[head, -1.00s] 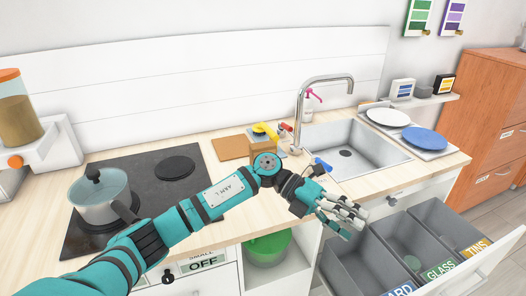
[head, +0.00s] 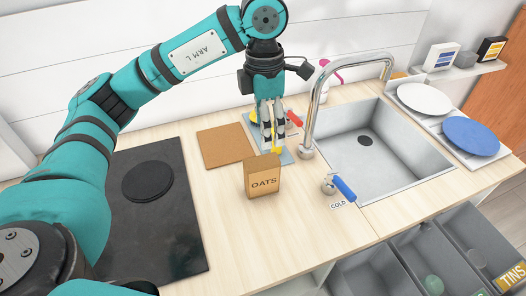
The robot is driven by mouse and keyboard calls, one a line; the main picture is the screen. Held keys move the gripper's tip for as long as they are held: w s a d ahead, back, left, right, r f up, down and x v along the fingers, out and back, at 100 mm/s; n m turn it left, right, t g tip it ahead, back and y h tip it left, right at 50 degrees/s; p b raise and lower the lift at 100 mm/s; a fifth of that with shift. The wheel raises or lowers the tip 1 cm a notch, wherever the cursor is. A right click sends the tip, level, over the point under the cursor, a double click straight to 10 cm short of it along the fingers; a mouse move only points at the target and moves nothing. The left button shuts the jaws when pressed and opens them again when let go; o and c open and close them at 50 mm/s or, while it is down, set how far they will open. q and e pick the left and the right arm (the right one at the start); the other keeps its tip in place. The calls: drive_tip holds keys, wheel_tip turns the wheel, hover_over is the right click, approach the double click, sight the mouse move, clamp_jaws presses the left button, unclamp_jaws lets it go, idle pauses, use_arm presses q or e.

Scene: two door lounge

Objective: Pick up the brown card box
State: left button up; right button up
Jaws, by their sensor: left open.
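The brown card box (head: 262,179), marked OATS, stands upright on the pale wooden worktop, left of the sink. My left gripper (head: 274,147) is open and points down just behind the box's top edge in the head view, with nothing visible between its fingers. It partly covers a yellow thing on a blue-grey mat behind the box. I cannot tell whether the fingertips touch anything there. My right gripper is not in view.
A brown board (head: 227,146) lies behind and left of the box. The black hob (head: 152,215) is further left. The tap (head: 318,105), its blue COLD lever (head: 344,188) and the sink (head: 412,165) are right. Bare worktop lies in front of the box.

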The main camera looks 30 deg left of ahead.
use_arm(q)
drive_tip(key=p, duration=0.1)
hover_over(262, 161)
wheel_tip(262, 161, down, 4)
drive_tip(key=shift+s+d+r+y, duration=0.1)
drive_tip(key=shift+s+d+y, duration=0.05)
drive_tip(key=shift+y, duration=0.15)
wheel_tip(262, 161, down, 6)
drive_tip(key=shift+f+p, duration=0.2)
drive_tip(key=shift+p, duration=0.65)
drive_tip(key=shift+f, duration=0.5)
drive_tip(key=shift+f+p, duration=0.35)
drive_tip(key=shift+p, duration=0.1)
drive_tip(key=f, duration=0.1)
drive_tip(key=f+p, duration=0.1)
drive_tip(key=f, duration=0.1)
drive_tip(key=shift+a+f+p, duration=0.2)
drive_tip(key=shift+f+p, duration=0.1)
drive_tip(key=shift+f, duration=0.45)
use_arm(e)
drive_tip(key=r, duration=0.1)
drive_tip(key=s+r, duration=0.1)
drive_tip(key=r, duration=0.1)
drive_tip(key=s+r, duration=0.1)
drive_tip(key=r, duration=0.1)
